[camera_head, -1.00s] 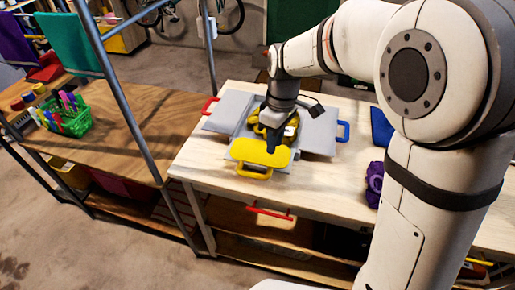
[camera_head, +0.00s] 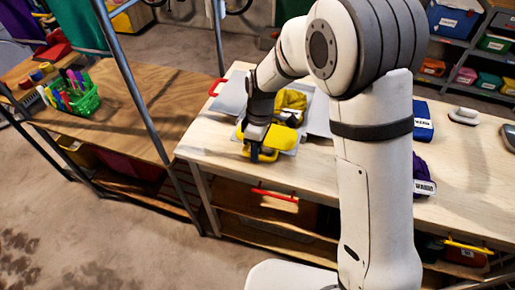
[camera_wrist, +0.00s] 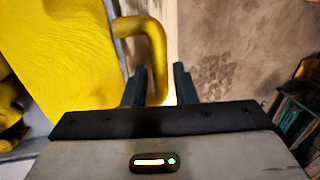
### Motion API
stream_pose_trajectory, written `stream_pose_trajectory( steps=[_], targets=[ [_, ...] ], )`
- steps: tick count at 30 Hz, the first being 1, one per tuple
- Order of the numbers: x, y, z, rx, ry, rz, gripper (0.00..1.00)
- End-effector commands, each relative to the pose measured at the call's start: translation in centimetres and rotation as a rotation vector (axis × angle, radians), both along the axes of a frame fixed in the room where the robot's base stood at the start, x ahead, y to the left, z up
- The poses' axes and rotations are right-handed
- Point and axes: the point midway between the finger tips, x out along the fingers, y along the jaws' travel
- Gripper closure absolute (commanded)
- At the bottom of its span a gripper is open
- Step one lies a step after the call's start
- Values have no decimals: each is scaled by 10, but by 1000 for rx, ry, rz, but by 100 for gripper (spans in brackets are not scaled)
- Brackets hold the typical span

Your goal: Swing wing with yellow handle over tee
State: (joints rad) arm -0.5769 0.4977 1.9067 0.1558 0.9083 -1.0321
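The yellow tee (camera_head: 291,100) lies bunched on the grey folding board (camera_head: 232,97), partly hidden by my arm. The front wing (camera_head: 284,137) has a yellow top and lies flat toward the table's front edge. Its yellow handle (camera_wrist: 157,50) shows in the wrist view, curving down from the wing (camera_wrist: 62,55). My gripper (camera_head: 256,155) is low at the front of the wing. In the wrist view my gripper (camera_wrist: 160,78) has its fingers apart, with the handle's bend between them, nearer the left finger. Contact cannot be told.
The board's red handle (camera_head: 216,87) is at its left. A blue box (camera_head: 422,122) and a purple item (camera_head: 423,172) lie to the right on the pale table (camera_head: 465,185). A metal post (camera_head: 135,85) stands at left, near a green basket (camera_head: 85,100).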

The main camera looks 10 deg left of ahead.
Motion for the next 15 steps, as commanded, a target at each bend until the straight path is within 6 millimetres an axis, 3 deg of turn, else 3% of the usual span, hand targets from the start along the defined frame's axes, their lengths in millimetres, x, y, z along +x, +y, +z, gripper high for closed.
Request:
stream_pose_trajectory(
  steps=[6, 15],
  targets=[
    [0, 0, 0, 0, 0, 0, 75],
    [0, 0, 0, 1, 0, -1, 99]
  ],
)
